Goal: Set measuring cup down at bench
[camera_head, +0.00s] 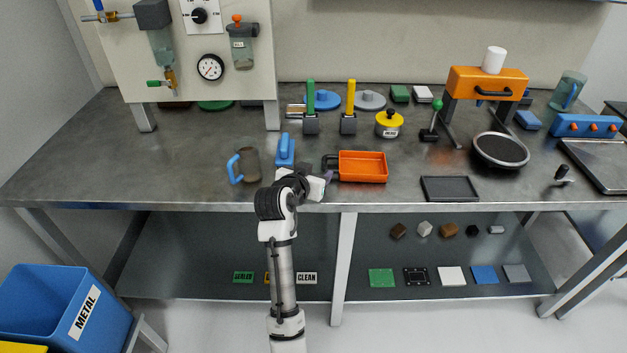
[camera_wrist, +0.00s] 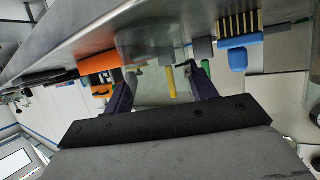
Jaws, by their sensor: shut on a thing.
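My gripper (camera_wrist: 163,88) has its two dark fingers around a clear, greyish see-through vessel, which looks like the measuring cup (camera_wrist: 150,42). In the wrist view the cup spans the space between and beyond the fingers, and other things show through it. In the head view my gripper (camera_head: 322,184) is low over the front edge of the metal bench (camera_head: 90,165), between the blue brush and the orange tray. The cup cannot be made out there. Whether it touches the bench top cannot be told.
An orange tray (camera_head: 362,167) stands close right of my gripper. A blue brush (camera_head: 285,150) and a mug with a blue handle (camera_head: 250,164) stand left. Green and yellow upright tools (camera_head: 349,105) stand behind. A black tray (camera_head: 450,188) lies farther right. The bench's left front is clear.

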